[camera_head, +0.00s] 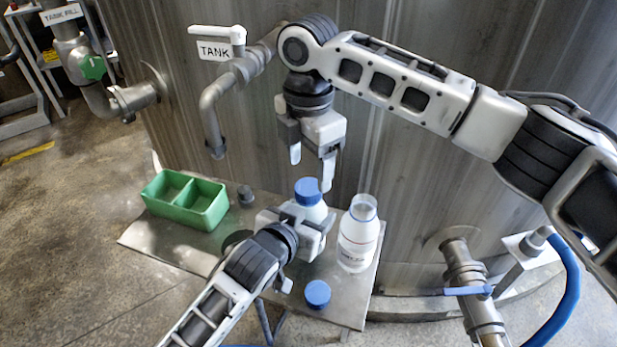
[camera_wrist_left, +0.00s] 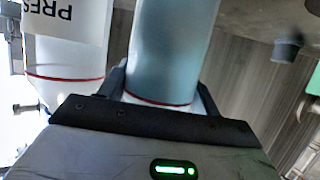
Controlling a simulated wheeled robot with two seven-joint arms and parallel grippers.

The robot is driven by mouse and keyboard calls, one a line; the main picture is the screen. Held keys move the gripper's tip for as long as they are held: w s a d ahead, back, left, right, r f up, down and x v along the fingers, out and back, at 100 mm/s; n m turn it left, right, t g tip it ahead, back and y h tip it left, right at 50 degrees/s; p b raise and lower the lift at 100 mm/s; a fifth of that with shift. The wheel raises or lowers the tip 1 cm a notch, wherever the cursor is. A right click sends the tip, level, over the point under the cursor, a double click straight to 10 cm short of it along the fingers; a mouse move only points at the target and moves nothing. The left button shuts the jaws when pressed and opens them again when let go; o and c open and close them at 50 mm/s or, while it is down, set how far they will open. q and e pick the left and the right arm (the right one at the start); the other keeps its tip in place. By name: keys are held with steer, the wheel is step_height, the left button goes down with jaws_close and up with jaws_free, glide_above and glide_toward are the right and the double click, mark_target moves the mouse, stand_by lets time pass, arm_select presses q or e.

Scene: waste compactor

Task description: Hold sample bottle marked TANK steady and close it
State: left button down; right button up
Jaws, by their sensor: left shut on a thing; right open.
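A white sample bottle (camera_head: 313,212) with a blue cap (camera_head: 307,189) on its top stands upright on the metal shelf. My left gripper (camera_head: 303,228) is shut around its body. In the left wrist view the held bottle (camera_wrist_left: 172,45) looks bluish with a red line; its label is hidden, so I cannot read a TANK mark. I cannot tell whether the cap is tight. My right gripper (camera_head: 311,170) is open, pointing down just above the cap, with nothing between its fingers.
An uncapped bottle (camera_head: 358,240) stands to the right; its label reads "PRES" in the left wrist view (camera_wrist_left: 65,45). A loose blue cap (camera_head: 317,293) lies near the front of the shelf (camera_head: 340,300). A green two-part tray (camera_head: 186,200) is at left. The TANK tap (camera_head: 215,100) hangs behind.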

step_height(320, 180, up, 7)
steer(key=shift+r, duration=0.2)
arm_select(q)
steer(key=shift+c, duration=1.2)
jaws_free()
steer(key=p+v, duration=0.1)
steer(key=v, duration=1.5)
arm_select(e)
steer(key=shift+r, duration=0.7)
